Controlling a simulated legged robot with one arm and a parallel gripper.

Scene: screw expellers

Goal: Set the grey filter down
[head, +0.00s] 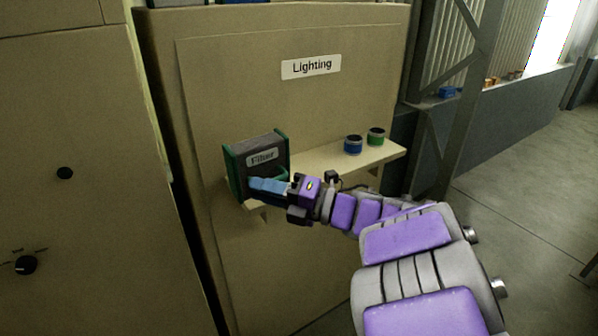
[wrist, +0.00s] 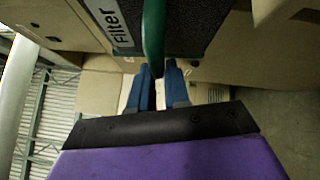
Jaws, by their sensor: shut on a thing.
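The grey filter (head: 258,160) is a dark grey box with green edges and a "Filter" label, in the head view at the left end of a beige shelf (head: 330,165). It looks upright, a little tilted. My gripper (head: 279,184) is shut on the green handle at its front. In the wrist view the filter (wrist: 190,22) fills the top, with its green handle running down between the blue fingers of my gripper (wrist: 157,75). Whether the filter's underside touches the shelf is hard to tell.
A blue can (head: 353,145) and a green can (head: 376,137) stand on the right part of the shelf. The shelf is fixed to a beige cabinet labelled "Lighting" (head: 311,67). Another beige cabinet (head: 75,120) with black knobs stands at left. A grey metal post (head: 455,80) rises at right.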

